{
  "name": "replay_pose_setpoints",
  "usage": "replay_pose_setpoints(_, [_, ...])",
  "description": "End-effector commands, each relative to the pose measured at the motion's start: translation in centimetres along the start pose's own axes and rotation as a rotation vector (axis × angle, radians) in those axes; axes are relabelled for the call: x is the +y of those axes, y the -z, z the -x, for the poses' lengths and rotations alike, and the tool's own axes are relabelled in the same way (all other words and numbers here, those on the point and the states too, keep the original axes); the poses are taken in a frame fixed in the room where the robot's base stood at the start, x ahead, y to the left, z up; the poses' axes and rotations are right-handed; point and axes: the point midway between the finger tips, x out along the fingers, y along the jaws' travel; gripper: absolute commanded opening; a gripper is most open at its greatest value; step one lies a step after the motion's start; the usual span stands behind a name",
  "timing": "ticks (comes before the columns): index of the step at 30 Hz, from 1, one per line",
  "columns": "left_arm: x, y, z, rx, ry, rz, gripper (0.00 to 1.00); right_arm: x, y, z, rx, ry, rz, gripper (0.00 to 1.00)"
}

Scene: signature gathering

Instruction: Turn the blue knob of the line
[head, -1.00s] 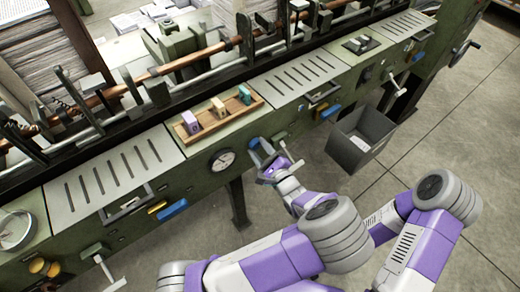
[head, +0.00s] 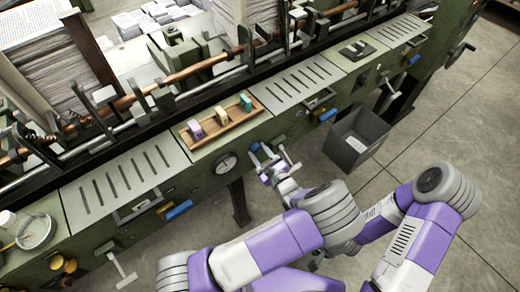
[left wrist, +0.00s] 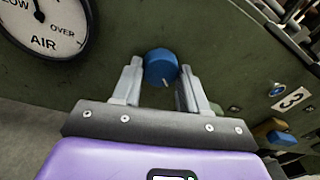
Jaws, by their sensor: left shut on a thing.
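The round blue knob (left wrist: 161,67) is on the green machine front, with a pale mark near its lower edge in the left wrist view. My left gripper (left wrist: 160,85) has one grey finger on each side of the knob and is shut on it. In the head view, my left gripper (head: 266,159) is at the machine front, just right of the air gauge (head: 226,162); there the knob is mostly hidden by the fingers. A small dark end of my right arm (head: 319,259) shows low in the head view, but its fingers cannot be made out.
The gauge also shows at the upper left of the wrist view (left wrist: 45,25). A wooden tray (head: 222,128) with three coloured blocks lies on the machine top. A grey bin (head: 357,140) stands right of my gripper. Blue and yellow handles and several levers stick out along the front.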

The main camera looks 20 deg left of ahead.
Motion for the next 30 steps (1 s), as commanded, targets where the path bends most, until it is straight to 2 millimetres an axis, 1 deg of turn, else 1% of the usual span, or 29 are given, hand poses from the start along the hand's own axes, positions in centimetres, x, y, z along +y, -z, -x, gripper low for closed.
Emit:
replay_pose_setpoints(1, [-0.04, -0.16, 0.01, 0.002, -0.001, -0.019, 0.12, -0.16, -0.02, 0.43, 0.0, 0.0, 0.0, 0.68])
replay_pose_setpoints(6, [-0.02, -0.07, 0.01, 0.004, -0.004, -0.063, 0.12, -0.3, -0.04, 0.81, 0.0, 0.0, 0.0, 0.68])
replay_pose_setpoints(20, [-0.01, 0.04, 0.02, 0.005, -0.004, -0.078, 0.12, -0.32, -0.05, 0.86, 0.0, 0.0, 0.0, 0.68])
replay_pose_setpoints(21, [-0.01, 0.04, 0.02, 0.005, -0.004, -0.077, 0.47, -0.32, -0.05, 0.86, 0.0, 0.0, 0.0, 0.68])
replay_pose_setpoints(25, [-0.01, 0.03, 0.02, 0.005, -0.004, -0.077, 0.67, -0.32, -0.05, 0.87, 0.0, 0.0, 0.0, 0.68])
replay_pose_setpoints(30, [0.0, 0.01, 0.01, 0.005, -0.004, -0.077, 0.68, -0.32, -0.05, 0.87, 0.0, 0.0, 0.0, 0.68])
